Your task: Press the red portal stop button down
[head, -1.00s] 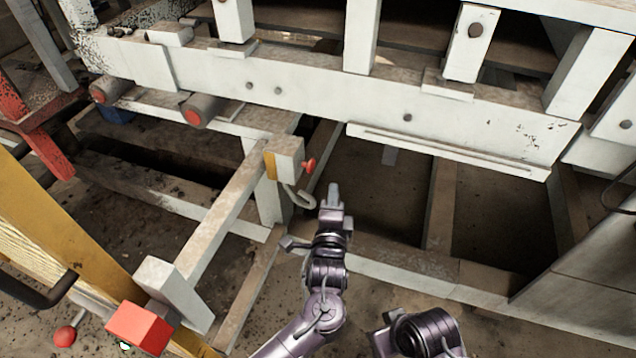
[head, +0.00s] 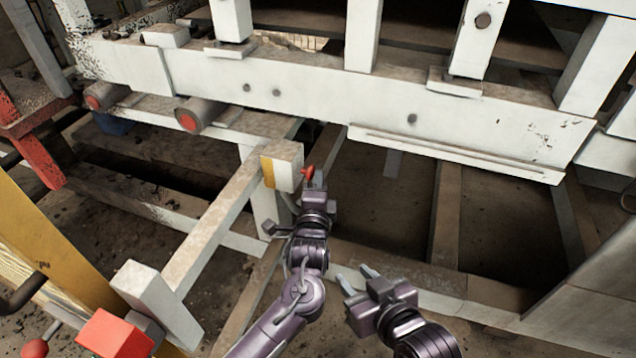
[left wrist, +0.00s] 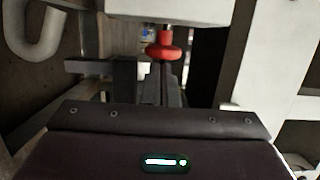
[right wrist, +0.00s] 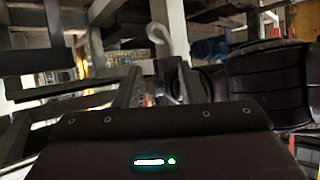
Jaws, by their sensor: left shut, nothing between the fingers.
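The red stop button (head: 308,173) is a mushroom knob on the right side of a small white box with a yellow band (head: 284,166), at the end of a beam. In the left wrist view the red button (left wrist: 163,52) hangs under the pale box, straight ahead of the fingertips. My left gripper (head: 318,178) is shut and empty, its tips right beside the button. Whether they touch it I cannot tell. My right gripper (head: 357,276) is open and empty, lower and to the right, away from the button.
A white beam (head: 300,95) of the large frame runs above the button. A grey hooked pipe (left wrist: 38,35) shows beside the box. A red block (head: 115,335) and a red ball knob (head: 36,349) are at the lower left. Open floor bays lie right of the button.

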